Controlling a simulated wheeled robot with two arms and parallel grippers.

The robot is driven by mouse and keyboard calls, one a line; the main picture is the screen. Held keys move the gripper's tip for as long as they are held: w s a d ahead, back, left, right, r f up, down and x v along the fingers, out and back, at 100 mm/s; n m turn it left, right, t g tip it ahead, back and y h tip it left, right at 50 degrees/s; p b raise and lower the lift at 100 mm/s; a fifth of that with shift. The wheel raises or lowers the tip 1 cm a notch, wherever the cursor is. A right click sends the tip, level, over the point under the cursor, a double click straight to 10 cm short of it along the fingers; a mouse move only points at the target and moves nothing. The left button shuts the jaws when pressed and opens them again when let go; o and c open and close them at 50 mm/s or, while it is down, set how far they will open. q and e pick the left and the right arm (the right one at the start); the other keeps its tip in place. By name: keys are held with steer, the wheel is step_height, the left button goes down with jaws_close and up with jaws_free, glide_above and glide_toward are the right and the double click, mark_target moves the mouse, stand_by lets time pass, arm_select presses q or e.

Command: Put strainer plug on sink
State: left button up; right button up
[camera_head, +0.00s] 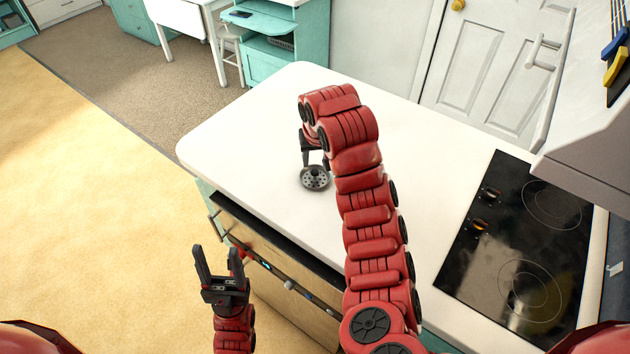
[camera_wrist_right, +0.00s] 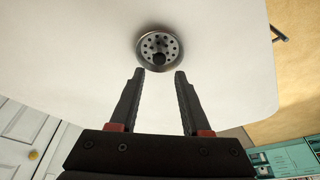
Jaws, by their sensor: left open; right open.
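The strainer plug (camera_head: 315,179) is a round, grey metal disc with holes, lying on the white countertop (camera_head: 240,140). It also shows in the right wrist view (camera_wrist_right: 160,47), with a dark knob at its middle. My right gripper (camera_head: 314,164) points down over the counter at the plug. In the wrist view its open fingers (camera_wrist_right: 159,75) are apart and empty, with the plug just beyond their tips. My left gripper (camera_head: 219,252) is open and empty, off the counter's front side and pointing up. No sink is visible in either view.
A black cooktop (camera_head: 517,250) is set in the counter at the right, beneath a range hood (camera_head: 592,150). Below the counter's front edge is an appliance with a control panel (camera_head: 275,270). The counter's left part is clear.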

mark_target(315, 172)
steer(key=shift+x, duration=1.1)
steer(key=p+x, duration=0.3)
steer(key=x, duration=0.1)
steer(key=shift+s+f, duration=0.1)
steer(key=shift+f, duration=0.65)
steer(key=shift+c, duration=0.3)
jaws_close()
